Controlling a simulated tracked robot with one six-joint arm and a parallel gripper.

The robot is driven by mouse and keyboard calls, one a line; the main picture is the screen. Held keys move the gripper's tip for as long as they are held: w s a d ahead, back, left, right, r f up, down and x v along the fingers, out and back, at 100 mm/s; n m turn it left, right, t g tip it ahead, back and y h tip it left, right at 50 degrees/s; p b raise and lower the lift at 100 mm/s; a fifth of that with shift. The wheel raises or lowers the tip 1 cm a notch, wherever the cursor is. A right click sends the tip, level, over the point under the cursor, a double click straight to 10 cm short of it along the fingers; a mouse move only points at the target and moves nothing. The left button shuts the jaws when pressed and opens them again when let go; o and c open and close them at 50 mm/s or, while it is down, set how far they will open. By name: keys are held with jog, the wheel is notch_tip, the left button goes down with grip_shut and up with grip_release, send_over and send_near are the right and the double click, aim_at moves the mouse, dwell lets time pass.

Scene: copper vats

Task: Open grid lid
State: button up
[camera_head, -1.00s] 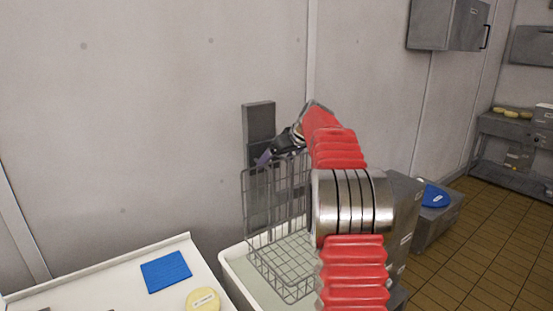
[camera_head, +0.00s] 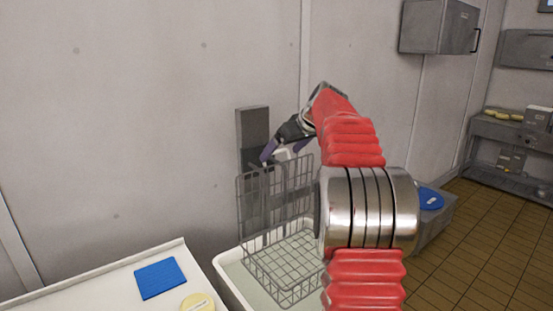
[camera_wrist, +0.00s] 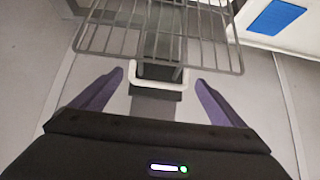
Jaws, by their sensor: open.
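The grid lid (camera_head: 276,243) is a grey wire mesh standing steeply upright over the white basin in the head view. Its upper edge also shows at the top of the wrist view (camera_wrist: 205,47). My gripper (camera_head: 281,150) is open just above the lid's top edge, and my arm hides part of the lid's right side. In the wrist view my gripper (camera_wrist: 160,90) has its two purple fingers spread wide. A pale handle-like loop (camera_wrist: 182,76) at the lid's edge lies between the fingers, apart from both.
The white basin (camera_head: 228,276) is below the lid. A dark grey post (camera_head: 253,130) stands against the wall behind it. A white counter (camera_head: 110,290) at left carries a blue pad (camera_head: 160,278) and a yellow disc (camera_head: 198,303). The wall is close behind my gripper.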

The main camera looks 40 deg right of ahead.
jog(key=v, duration=0.5)
jog(key=shift+f, duration=0.1)
